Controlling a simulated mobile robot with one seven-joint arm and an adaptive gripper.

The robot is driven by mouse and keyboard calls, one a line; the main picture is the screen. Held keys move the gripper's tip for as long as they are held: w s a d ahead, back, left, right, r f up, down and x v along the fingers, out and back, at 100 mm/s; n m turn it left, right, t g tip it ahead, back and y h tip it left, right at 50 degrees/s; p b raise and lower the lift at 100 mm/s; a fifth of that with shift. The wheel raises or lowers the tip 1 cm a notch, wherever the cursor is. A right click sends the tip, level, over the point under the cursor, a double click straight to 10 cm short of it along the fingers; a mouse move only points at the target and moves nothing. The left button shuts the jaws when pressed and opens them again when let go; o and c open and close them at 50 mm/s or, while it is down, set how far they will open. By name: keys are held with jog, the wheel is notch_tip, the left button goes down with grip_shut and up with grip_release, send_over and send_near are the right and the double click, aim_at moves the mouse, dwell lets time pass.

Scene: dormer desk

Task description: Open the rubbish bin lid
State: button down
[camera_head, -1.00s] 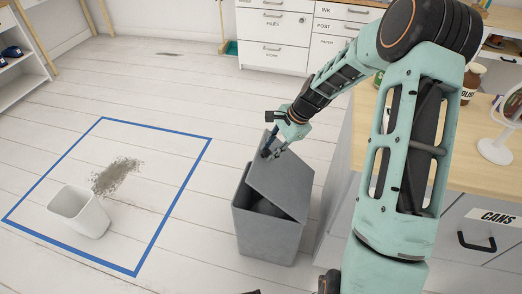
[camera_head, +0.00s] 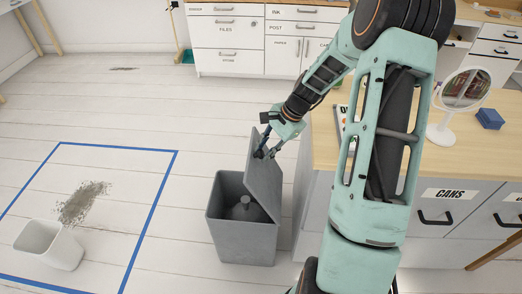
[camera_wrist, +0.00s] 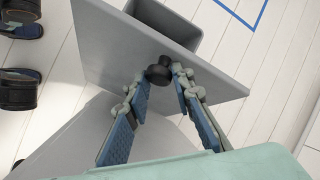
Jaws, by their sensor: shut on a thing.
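The grey rubbish bin (camera_head: 240,241) stands on the floor left of the desk. Its grey lid (camera_head: 264,180) is swung up, standing steeply at the right side with the mouth open. A dark grey lump with a stubby top (camera_head: 244,208) shows inside the bin. My gripper (camera_head: 264,152) is at the upper part of the lid, shut on its knob. In the wrist view, the black lid knob (camera_wrist: 158,73) sits between my fingertips, with the lid (camera_wrist: 120,50) behind it and the bin rim (camera_wrist: 203,22) beyond.
A wooden-topped desk (camera_head: 396,160) with drawers is close to the right of the bin. A white waste basket (camera_head: 48,246) and a grey dirt patch (camera_head: 84,203) lie within a blue floor outline (camera_head: 152,208) at left. The floor between is clear.

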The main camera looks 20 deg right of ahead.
jog(key=shift+s+d+f, duration=0.2)
jog(key=shift+s+f, duration=0.35)
jog(key=shift+s, duration=0.05)
jog(key=c, duration=1.7)
grip_release()
jog(key=shift+o, duration=0.2)
jog(key=shift+w, duration=0.15)
jog(key=shift+w+a+r, duration=0.1)
jog(key=shift+w+r, duration=0.05)
jog(key=shift+r, duration=0.05)
jog(key=v, duration=1.2)
